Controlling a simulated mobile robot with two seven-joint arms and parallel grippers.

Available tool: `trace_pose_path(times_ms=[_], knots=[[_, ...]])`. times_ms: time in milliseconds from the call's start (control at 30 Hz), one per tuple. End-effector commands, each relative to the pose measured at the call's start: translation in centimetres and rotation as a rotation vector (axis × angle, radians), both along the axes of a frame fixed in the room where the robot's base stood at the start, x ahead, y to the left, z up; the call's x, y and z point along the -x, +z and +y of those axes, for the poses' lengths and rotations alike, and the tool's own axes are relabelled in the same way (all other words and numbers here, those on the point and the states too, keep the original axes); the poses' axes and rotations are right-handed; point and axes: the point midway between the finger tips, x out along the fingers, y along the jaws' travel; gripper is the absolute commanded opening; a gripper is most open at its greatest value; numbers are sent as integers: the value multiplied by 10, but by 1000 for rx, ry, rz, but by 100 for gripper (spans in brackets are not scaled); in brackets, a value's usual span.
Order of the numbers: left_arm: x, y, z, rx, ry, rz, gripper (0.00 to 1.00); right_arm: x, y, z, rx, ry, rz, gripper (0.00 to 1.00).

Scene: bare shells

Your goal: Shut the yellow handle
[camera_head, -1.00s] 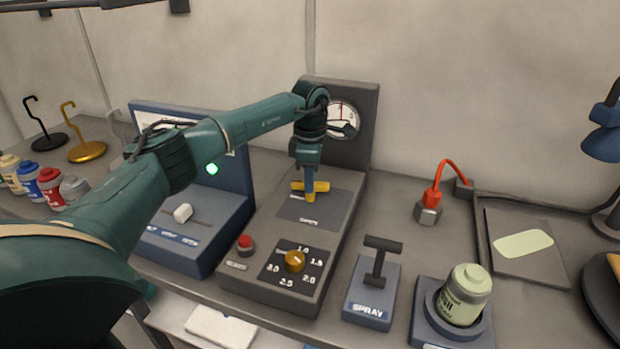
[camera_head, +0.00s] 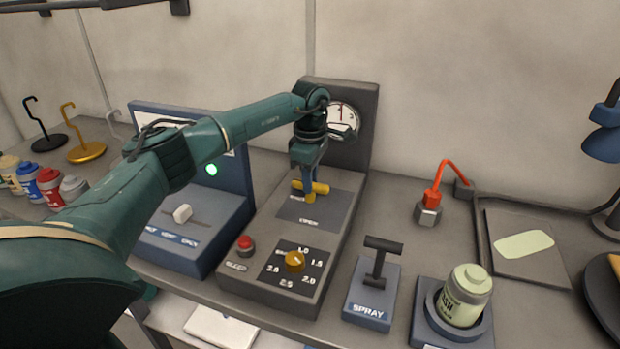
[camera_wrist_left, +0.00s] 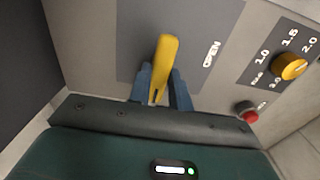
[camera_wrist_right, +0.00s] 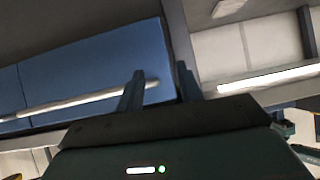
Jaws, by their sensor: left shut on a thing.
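The yellow handle (camera_head: 321,188) is a bar on the dark plate of the grey control box (camera_head: 268,222). My left gripper (camera_head: 309,192) reaches down onto it from above. In the left wrist view the handle (camera_wrist_left: 167,58) stands between the two blue fingers, and the left gripper (camera_wrist_left: 163,88) is shut on it. The word OPEN (camera_wrist_left: 211,54) shows on the plate beside the handle. My right gripper (camera_wrist_right: 160,88) shows only in its own wrist view; its fingers are apart with nothing held between them.
The box carries a yellow knob (camera_head: 294,262), a red button (camera_head: 245,243) and a dial gauge (camera_head: 343,120). A blue slider box (camera_head: 190,235) stands left. A SPRAY lever (camera_head: 377,262) and a pale green can (camera_head: 465,292) stand right.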

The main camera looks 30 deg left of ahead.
Motion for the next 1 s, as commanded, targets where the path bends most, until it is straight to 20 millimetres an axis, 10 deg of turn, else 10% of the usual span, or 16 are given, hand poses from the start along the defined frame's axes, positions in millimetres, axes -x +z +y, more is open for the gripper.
trace_pose_path(times_ms=[300,600,1000], knots=[[0,1,-1,1,-2,-2,42,0,0,-1,3,1,0,36],[-1,5,0,0,-1,-3,42,4,-3,-1,2,0,8,36],[-1,83,-1,0,-1,-7,42,5,-9,4,-6,10,-1,36]])
